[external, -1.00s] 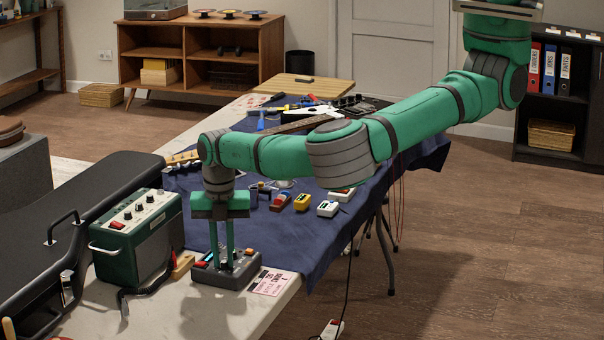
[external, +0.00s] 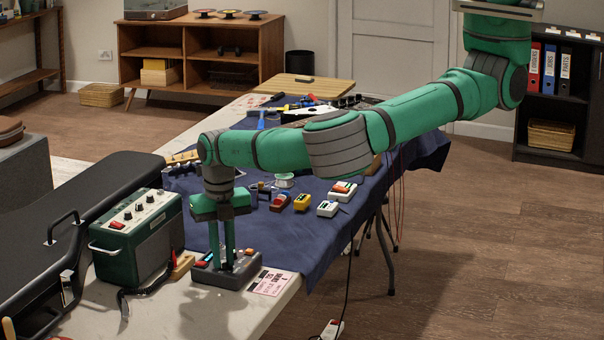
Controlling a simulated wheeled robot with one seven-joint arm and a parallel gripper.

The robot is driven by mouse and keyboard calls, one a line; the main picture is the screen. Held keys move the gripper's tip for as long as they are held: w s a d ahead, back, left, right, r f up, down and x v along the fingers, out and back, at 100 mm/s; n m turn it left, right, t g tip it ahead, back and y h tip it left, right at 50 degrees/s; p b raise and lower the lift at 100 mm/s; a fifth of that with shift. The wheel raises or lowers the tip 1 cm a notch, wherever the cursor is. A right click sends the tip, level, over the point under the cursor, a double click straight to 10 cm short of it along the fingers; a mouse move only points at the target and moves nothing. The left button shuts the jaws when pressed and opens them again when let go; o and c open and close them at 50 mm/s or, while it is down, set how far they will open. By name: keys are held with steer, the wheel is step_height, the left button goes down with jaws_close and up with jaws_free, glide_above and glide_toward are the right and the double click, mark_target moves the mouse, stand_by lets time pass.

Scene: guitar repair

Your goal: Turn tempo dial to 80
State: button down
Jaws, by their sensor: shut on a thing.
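The grey box with the dial (external: 209,277) sits on the pale table near its front edge, with red and orange parts on top. My gripper (external: 222,266) points straight down onto the top of this box. Its two green fingers are close together and shut on the tempo dial, which is mostly hidden between the fingertips. The dial's marks and setting are too small to read.
A green amplifier (external: 122,245) with knobs stands just left of the box. A pink-and-white card (external: 270,283) lies to its right. A black case (external: 100,205) lies along the left.

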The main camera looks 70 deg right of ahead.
mark_target(224, 261)
steer(key=c, duration=1.7)
jaws_free()
steer(key=shift+o, duration=0.2)
step_height(224, 261, up, 11)
steer(key=shift+f, duration=0.1)
